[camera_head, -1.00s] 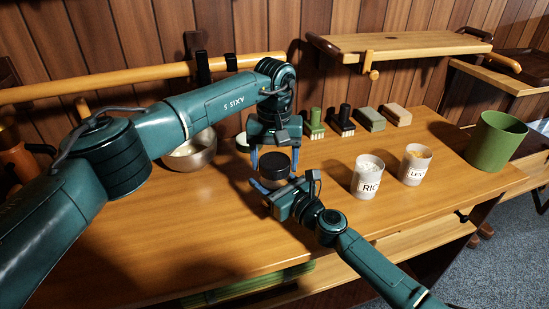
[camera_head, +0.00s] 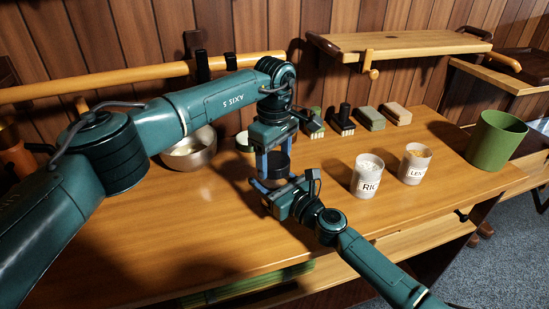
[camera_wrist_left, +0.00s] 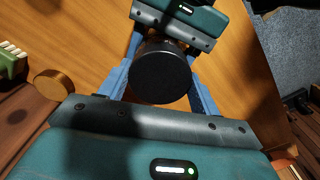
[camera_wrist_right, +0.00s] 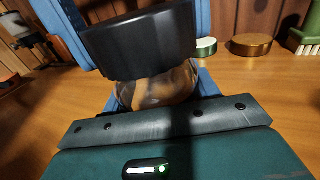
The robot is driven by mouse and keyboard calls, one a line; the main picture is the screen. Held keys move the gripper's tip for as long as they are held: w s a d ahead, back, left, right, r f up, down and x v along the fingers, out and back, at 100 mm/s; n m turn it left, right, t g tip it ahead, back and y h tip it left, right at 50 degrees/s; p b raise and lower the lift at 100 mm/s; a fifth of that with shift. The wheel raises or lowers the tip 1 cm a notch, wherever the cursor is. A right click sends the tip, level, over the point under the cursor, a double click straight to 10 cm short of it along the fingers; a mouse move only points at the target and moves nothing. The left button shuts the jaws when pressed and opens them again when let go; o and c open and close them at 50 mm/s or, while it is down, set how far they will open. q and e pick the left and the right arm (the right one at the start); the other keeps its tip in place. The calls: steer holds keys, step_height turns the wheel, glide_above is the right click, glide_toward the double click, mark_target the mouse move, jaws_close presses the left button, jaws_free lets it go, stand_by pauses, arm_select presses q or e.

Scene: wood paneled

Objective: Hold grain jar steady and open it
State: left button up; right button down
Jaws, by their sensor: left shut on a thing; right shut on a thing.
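The grain jar's black lid (camera_head: 279,163) is on the table's middle, with my left gripper (camera_head: 276,160) over it from above, its blue fingers shut on the lid's sides. In the left wrist view the round lid (camera_wrist_left: 160,75) sits between both fingers. The clear jar body with brown grain (camera_wrist_right: 165,88) shows below the lid in the right wrist view. My right gripper (camera_head: 275,192) comes from the front, shut on the jar body. The jar body is mostly hidden in the head view. I cannot tell whether lid and jar are apart.
A metal bowl (camera_head: 192,152) stands at the left and a round lid (camera_head: 243,142) behind the jar. Brushes and blocks (camera_head: 370,118) line the back. The front table is clear.

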arm_select(q)
steer(key=n, duration=0.4)
steer(key=shift+n, duration=0.3)
steer(key=n, duration=1.6)
steer(key=shift+n, duration=0.4)
steer(key=n, duration=0.6)
steer(key=shift+r, duration=0.1)
steer(key=n, duration=0.4)
steer(key=shift+n, duration=0.3)
steer(key=n, duration=1.1)
